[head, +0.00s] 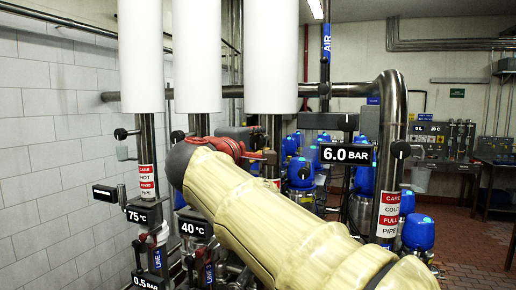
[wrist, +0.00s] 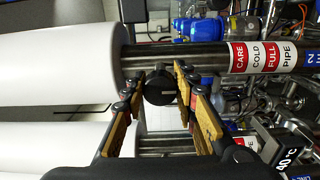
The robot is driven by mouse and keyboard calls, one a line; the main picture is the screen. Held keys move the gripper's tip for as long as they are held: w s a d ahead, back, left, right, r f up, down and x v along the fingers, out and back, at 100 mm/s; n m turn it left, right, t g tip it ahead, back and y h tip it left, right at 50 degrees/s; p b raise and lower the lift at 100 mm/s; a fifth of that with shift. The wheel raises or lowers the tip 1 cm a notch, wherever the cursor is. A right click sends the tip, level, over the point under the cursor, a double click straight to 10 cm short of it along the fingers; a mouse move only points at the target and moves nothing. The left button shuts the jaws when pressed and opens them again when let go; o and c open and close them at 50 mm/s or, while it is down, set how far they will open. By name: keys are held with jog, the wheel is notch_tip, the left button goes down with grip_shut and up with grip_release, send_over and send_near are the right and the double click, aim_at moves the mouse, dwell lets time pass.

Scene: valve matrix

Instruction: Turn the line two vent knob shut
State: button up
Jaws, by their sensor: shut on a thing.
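The line two vent knob (wrist: 160,88) is a round black knob beside a steel pipe (wrist: 185,57), just below a white cylinder (wrist: 60,62). In the wrist view the pipe lies sideways and carries a red and white "CARE COLD FULL PIPE" label (wrist: 267,57) and a blue label ending in 2 (wrist: 313,60). My gripper (wrist: 160,80) has its tan-padded fingers on either side of the knob and is shut on it. The knob's turn angle is hard to read.
White cylinders (head: 197,60) hang above neighbouring pipes. Display boxes read 75°C (head: 137,217), 40°C (head: 193,229) and 6.0 BAR (head: 346,154). Blue-capped valves (head: 418,232) crowd the right and behind. A tiled wall (head: 45,150) stands left; open brick floor (head: 470,240) lies right.

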jog(key=shift+f, duration=0.1)
dwell(0.3)
jog(key=o, duration=1.2)
jog(key=v, duration=1.2)
